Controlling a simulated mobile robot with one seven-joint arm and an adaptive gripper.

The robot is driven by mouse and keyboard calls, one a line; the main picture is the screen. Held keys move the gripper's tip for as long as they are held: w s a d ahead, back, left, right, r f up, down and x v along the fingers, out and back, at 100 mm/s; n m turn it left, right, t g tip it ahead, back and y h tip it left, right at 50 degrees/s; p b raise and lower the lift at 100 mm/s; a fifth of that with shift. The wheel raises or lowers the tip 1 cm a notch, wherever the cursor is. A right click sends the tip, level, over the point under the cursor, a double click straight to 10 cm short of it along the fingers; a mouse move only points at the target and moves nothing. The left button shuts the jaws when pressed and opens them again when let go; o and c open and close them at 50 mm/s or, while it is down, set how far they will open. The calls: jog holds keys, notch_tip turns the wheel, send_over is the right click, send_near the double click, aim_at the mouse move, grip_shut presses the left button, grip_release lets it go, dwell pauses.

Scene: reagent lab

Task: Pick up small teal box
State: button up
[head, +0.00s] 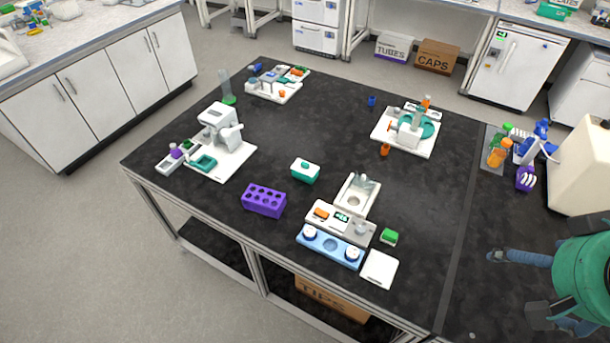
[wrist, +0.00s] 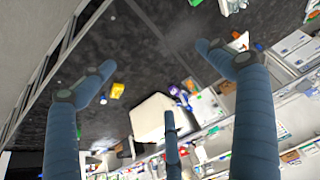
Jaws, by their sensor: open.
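The small teal box (head: 305,174), with a white top and a teal piece on it, stands upright on the dark bench near the middle of the head view. My gripper (head: 512,286) is at the lower right of the head view, well to the right of the box and apart from it. In the wrist view, the blue fingers of my gripper (wrist: 157,72) are spread wide with nothing between them. I cannot make out the teal box in the wrist view.
A purple tube rack (head: 264,201) stands left of and in front of the box. A white unit (head: 357,195) and a blue tray (head: 331,246) stand to its right. Bare bench lies behind the box.

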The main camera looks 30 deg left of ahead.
jog(key=w+a+f+n+g+y+b, duration=0.15)
jog(key=w+a+n, duration=0.35)
jog(key=w+a, duration=0.8)
jog(key=w+a+f+n+g+y+b, duration=0.1)
jog(key=w+a+f+n+y, duration=0.2)
jog(key=w+a, duration=0.95)
jog(key=n+g+b, duration=0.3)
jog(key=n, duration=0.6)
send_over(307, 166)
jog(key=w+d, duration=0.2)
jog(key=d, duration=0.2)
notch_tip(307, 166, down, 27)
jog(key=shift+w, duration=0.1)
jog(key=shift+a, duration=0.1)
jog(key=shift+b+x, duration=0.45)
jog(key=shift+x, duration=3.8)
jog(key=shift+f, duration=0.1)
jog(key=shift+b+x, duration=0.75)
jog(key=shift+x, duration=1.8)
